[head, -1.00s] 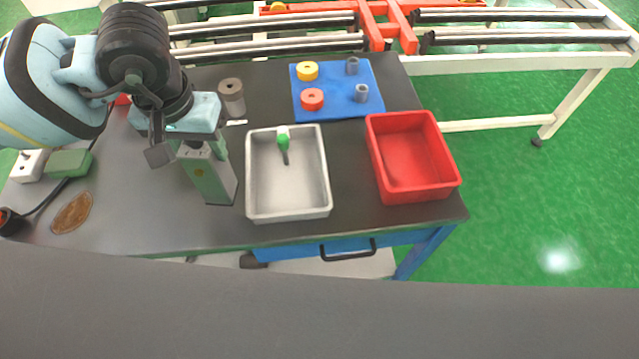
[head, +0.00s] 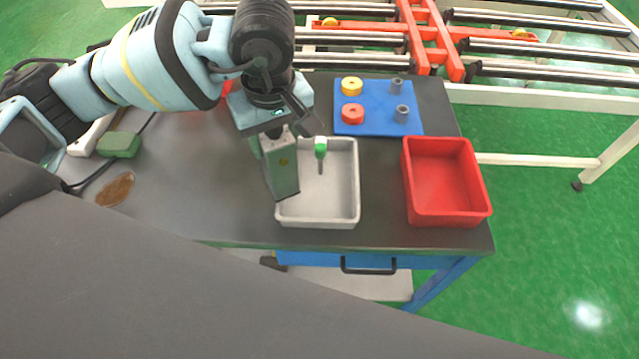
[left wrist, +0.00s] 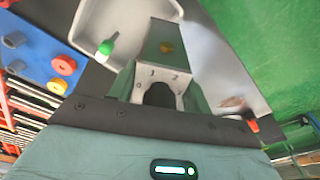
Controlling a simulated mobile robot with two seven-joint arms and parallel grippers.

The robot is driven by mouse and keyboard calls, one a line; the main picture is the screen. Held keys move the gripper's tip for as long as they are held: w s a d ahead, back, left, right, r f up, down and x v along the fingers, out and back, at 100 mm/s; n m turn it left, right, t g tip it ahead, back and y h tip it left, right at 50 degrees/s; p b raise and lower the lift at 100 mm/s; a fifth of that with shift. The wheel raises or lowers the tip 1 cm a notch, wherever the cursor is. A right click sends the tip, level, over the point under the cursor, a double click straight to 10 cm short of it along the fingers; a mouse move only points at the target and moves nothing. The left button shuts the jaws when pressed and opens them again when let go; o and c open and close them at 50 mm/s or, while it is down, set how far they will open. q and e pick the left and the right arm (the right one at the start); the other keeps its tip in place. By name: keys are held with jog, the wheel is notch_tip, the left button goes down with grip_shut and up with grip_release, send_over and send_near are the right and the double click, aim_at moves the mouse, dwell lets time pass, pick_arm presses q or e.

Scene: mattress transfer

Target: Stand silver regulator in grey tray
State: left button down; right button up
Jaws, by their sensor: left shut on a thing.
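The silver regulator (head: 284,175), an upright grey-green box with a pale numbered top, is in my left gripper (head: 282,133). The gripper is shut on its upper end. The regulator's lower end overlaps the left wall of the grey tray (head: 348,215) in the head view, slightly tilted; I cannot tell its height above the tray floor. In the left wrist view the regulator (left wrist: 166,48) stands out beyond the fingers, with the grey tray (left wrist: 82,22) beside it. A green-handled tool (head: 320,148) lies in the tray. My right gripper is not in view.
A red bin (head: 445,215) stands right of the tray. Behind it is a blue board (head: 378,127) with yellow and red rings and grey cylinders. A green block (head: 119,145) and a brown oval (head: 115,189) lie at the left. The table between them and the tray is clear.

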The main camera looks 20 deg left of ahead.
pick_arm(q)
jog(key=n, duration=0.3)
jog(key=shift+w+d+r+n, duration=0.35)
jog(key=shift+d+n, duration=0.05)
jog(key=n, duration=0.3)
jog(key=shift+w+d+r+n+g, duration=0.15)
jog(key=shift+w+d+n+g, duration=0.15)
jog(key=shift+d+g, duration=0.1)
jog(key=d+n, duration=0.1)
jog(key=n, duration=0.6)
jog(key=w+d+r+n+g+h+p, duration=0.1)
jog(key=d+n, duration=0.1)
jog(key=n, duration=0.6)
jog(key=d+r+n, duration=0.1)
jog(key=n, duration=0.6)
jog(key=shift+w+d+n+g, duration=0.3)
jog(key=shift+w+d+n, duration=0.05)
jog(key=shift+d+n, duration=0.05)
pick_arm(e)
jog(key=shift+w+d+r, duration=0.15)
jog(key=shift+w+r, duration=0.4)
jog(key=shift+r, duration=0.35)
